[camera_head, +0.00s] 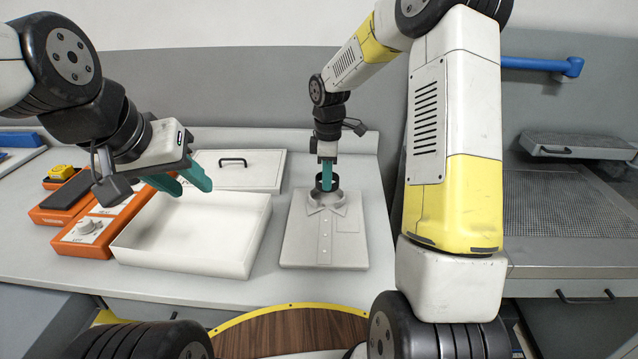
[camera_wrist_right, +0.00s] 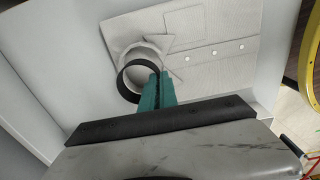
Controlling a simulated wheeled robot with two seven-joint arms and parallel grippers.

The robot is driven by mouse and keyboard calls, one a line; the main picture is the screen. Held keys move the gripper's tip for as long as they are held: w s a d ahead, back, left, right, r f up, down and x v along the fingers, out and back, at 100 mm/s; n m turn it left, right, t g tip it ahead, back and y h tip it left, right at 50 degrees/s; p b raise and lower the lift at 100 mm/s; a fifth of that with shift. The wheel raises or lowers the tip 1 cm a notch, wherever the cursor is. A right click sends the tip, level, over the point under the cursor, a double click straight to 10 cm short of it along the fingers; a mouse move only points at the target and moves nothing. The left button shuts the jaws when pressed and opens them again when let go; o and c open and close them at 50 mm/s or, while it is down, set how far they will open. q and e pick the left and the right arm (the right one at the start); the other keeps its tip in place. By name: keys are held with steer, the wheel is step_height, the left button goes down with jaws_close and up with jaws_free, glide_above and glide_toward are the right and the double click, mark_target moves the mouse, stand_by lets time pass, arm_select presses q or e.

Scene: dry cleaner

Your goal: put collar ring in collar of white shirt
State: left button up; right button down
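The folded white shirt (camera_head: 301,245) lies flat on the counter, its collar towards the back wall. It also shows in the wrist view (camera_wrist_right: 228,60). My right gripper (camera_head: 327,174) points down over the collar and is shut on the wall of the black collar ring (camera_head: 319,184). In the wrist view the green fingers (camera_wrist_right: 158,88) pinch the ring (camera_wrist_right: 122,84) at one side, and the ring overlaps the collar (camera_wrist_right: 146,50). I cannot tell whether it touches the collar. My left gripper (camera_head: 180,184) is open and empty above the white tray.
The open white tray (camera_head: 180,255) stands left of the shirt. A white lid with a black handle (camera_head: 265,172) lies behind it. Orange devices (camera_head: 85,236) stand further left. A grey mesh-topped machine (camera_head: 570,215) is at the right.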

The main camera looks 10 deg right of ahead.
steer(key=shift+f, duration=2.65)
steer(key=c, duration=1.6)
jaws_free()
steer(key=shift+f, duration=0.1)
steer(key=shift+c, duration=0.2)
